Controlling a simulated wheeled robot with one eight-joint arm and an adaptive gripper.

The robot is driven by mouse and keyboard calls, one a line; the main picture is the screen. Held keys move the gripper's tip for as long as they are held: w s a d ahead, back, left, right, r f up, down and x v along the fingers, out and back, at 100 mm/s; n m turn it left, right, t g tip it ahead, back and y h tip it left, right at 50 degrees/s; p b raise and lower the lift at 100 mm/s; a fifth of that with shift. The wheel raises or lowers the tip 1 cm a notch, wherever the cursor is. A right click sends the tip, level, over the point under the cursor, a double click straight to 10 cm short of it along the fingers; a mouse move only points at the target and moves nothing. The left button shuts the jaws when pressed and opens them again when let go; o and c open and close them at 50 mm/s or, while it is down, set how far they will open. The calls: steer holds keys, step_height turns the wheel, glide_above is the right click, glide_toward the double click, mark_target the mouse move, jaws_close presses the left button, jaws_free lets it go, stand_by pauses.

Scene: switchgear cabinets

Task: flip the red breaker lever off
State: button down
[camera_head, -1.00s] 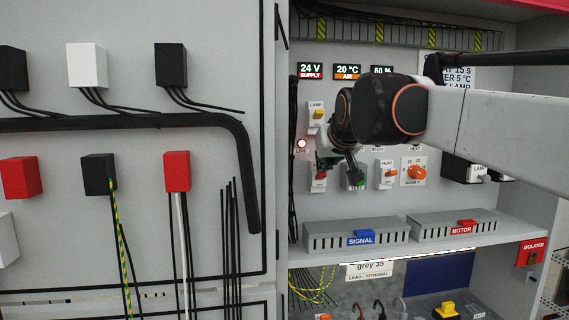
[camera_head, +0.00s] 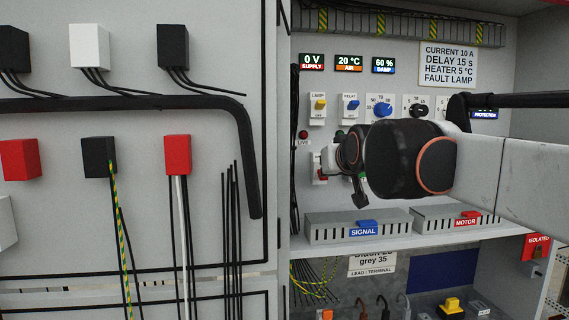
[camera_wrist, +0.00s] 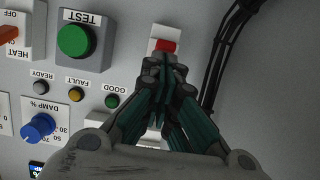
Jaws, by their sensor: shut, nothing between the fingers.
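The red breaker lever (camera_head: 321,174) sits on a white plate low on the cabinet's back panel, partly hidden by my arm. It also shows in the upside-down wrist view (camera_wrist: 166,46), just beyond my fingertips. My gripper (camera_wrist: 168,66) is shut and empty, with its fingertips close to the lever; I cannot tell if they touch. In the head view my gripper (camera_head: 352,178) is in front of the panel beside the lever. The supply display (camera_head: 311,62) reads 0 V, and the LIVE lamp (camera_head: 303,135) is dark.
A green TEST button (camera_wrist: 75,40) and a blue DAMP knob (camera_wrist: 38,127) are nearby. Below is a shelf with the SIGNAL box (camera_head: 357,228) and MOTOR box (camera_head: 455,219). Black cables (camera_wrist: 232,50) run along the panel beside the lever.

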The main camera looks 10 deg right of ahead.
steer(key=shift+f, duration=0.45)
steer(key=shift+s, duration=0.1)
stand_by(0.4)
